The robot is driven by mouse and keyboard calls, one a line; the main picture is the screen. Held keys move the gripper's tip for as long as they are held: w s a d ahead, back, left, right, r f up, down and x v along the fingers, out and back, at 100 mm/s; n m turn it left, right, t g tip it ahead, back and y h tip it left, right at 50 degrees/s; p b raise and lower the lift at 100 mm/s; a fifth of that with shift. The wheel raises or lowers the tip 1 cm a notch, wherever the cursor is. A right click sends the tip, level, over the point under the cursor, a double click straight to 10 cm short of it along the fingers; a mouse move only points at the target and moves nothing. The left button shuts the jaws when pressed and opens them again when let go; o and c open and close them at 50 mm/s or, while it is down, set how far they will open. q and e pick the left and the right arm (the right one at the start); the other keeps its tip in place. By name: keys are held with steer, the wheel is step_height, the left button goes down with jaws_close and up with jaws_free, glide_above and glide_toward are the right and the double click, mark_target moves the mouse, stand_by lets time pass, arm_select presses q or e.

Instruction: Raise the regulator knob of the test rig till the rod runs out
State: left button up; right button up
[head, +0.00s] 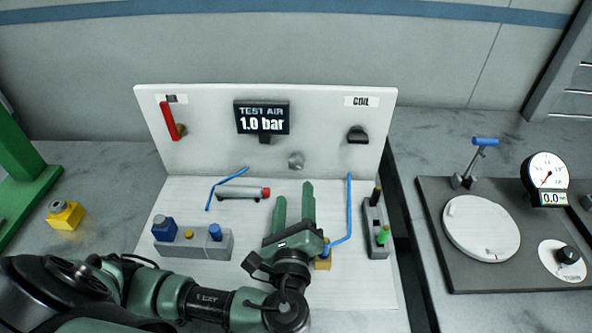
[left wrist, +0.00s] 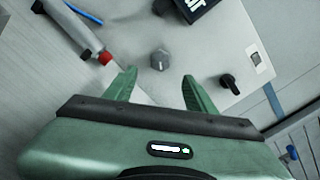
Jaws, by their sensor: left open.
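The regulator knob (head: 296,160) is a small grey knob on the upright white panel of the test rig (head: 205,130), below a display (head: 262,118) reading "TEST AIR 1.0 bar". In the left wrist view the knob (left wrist: 160,60) lies just beyond and between the fingertips. My left gripper (head: 294,192) is open and empty, pointing at the panel, apart from the knob. A grey cylinder (head: 238,192) with a red end (head: 266,192) lies on the rig's base; no long rod shows beyond the red end. My right gripper is out of view.
A red lever (head: 170,122) and a black "COIL" knob (head: 357,135) flank the display. Blue hoses (head: 349,210) run near the gripper. Grey valve blocks (head: 193,243) stand left and right (head: 374,230). A dark plate with a gauge (head: 548,170) is at right.

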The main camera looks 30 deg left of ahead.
mark_target(296, 166)
arm_select(q)
steer(key=x, duration=0.7)
steer(key=shift+w+a+p, duration=0.15)
steer(key=shift+w+p, duration=0.2)
steer(key=shift+w, duration=0.05)
steer(key=shift+w+a, duration=0.25)
steer(key=shift+w, duration=0.2)
jaws_close()
steer(key=shift+r+p, duration=0.15)
steer(key=shift+p, duration=0.35)
steer(key=m+p, duration=0.2)
steer(key=p, duration=0.1)
steer(key=shift+m+p, duration=0.35)
steer(key=shift+m, duration=0.05)
